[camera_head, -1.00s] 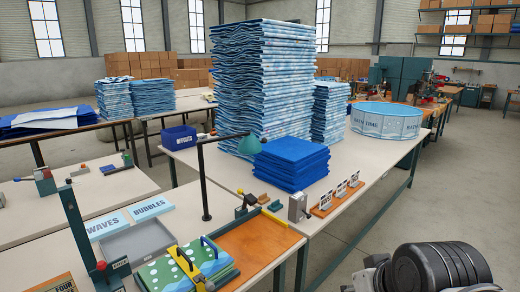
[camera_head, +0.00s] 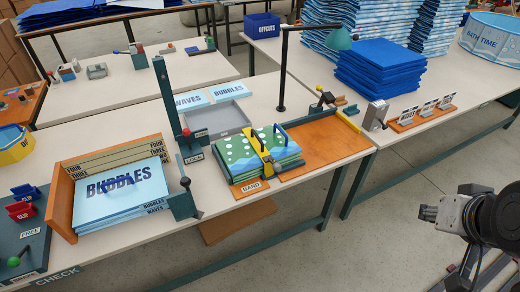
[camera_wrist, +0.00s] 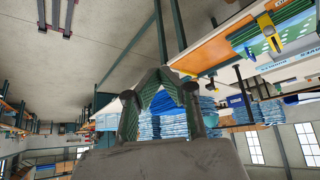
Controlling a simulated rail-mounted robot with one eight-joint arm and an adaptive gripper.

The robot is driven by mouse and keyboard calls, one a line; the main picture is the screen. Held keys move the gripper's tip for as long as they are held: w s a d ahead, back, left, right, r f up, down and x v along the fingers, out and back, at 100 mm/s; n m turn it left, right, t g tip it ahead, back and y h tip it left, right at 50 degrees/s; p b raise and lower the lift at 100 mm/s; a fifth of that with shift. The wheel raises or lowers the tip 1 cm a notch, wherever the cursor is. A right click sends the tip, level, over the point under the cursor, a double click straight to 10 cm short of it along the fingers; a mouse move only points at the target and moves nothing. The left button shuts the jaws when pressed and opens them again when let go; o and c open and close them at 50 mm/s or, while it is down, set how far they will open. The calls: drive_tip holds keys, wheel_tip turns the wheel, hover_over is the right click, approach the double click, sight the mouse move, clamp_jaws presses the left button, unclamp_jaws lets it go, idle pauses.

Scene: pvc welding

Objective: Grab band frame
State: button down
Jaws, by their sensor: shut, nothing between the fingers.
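The band station, marked BAND (camera_head: 252,187), is on the near bench. A yellow frame piece (camera_head: 256,143) lies across green and blue dotted sheets (camera_head: 240,156), with dark blue handles beside it. I take the yellow piece for the band frame, but cannot be certain. It also shows at the upper right of the wrist view (camera_wrist: 268,32), upside down. My gripper (camera_wrist: 160,72) is shut and empty in the wrist view, well apart from the frame. In the head view part of my arm shows at the right edge.
An orange board (camera_head: 322,145) lies right of the sheets. A dark green post (camera_head: 168,95) and a grey tray (camera_head: 217,116) stand behind. A BUBBLES stack (camera_head: 122,190) sits in an orange holder at left. The floor before the bench is mostly clear.

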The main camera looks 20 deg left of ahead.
idle(0.4)
drive_tip(key=c, duration=1.7)
unclamp_jaws()
